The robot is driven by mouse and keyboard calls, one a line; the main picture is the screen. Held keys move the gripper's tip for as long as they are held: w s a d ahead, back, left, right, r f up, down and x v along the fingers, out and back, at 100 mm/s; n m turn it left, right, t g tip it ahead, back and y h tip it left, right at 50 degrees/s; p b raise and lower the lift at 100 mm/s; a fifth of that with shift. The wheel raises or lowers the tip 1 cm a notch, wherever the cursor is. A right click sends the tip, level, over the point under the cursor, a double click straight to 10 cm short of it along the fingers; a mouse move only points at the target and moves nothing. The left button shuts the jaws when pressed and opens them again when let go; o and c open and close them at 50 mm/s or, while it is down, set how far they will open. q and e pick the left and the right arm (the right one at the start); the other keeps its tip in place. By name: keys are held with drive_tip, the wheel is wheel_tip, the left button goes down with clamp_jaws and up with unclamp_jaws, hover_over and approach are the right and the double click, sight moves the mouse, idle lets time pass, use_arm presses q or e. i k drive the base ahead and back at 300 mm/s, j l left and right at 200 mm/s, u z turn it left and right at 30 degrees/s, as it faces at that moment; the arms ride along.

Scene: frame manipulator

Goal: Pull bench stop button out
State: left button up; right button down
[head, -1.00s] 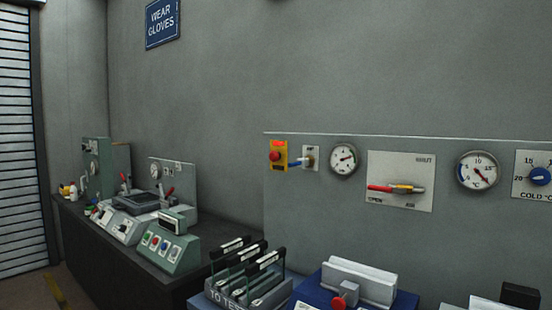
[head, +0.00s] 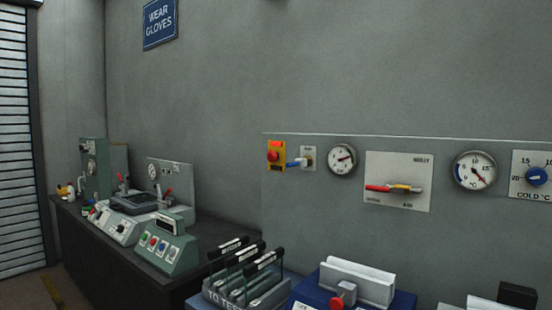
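A red mushroom-shaped stop button (head: 273,156) sits on a yellow plate (head: 276,147) at the left end of the grey wall panel. A small red-orange patch shows on the plate above the button. I cannot tell whether the button is pressed in or out. Another red knob (head: 337,302) is on the front of a blue fixture at the bottom of the head view. Neither of my grippers is in view.
Beside the button are a blue-handled valve (head: 296,164), a gauge (head: 342,160) and a red lever (head: 378,188). A rack marked "TO TEST" (head: 228,298) and a blue fixture (head: 404,299) stand below. A dark bench (head: 130,262) with devices runs along the left.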

sight(271, 156)
drive_tip(key=j+z, duration=0.15)
drive_tip(key=z, duration=1.05)
drive_tip(key=j+z, duration=0.45)
drive_tip(key=k+j+z, duration=0.1)
drive_tip(key=j+z, duration=0.35)
drive_tip(key=k+j+z, duration=0.45)
drive_tip(key=j+z, duration=0.15)
drive_tip(key=k+j+z, duration=0.25)
drive_tip(key=k+j, duration=0.35)
drive_tip(key=j, duration=0.2)
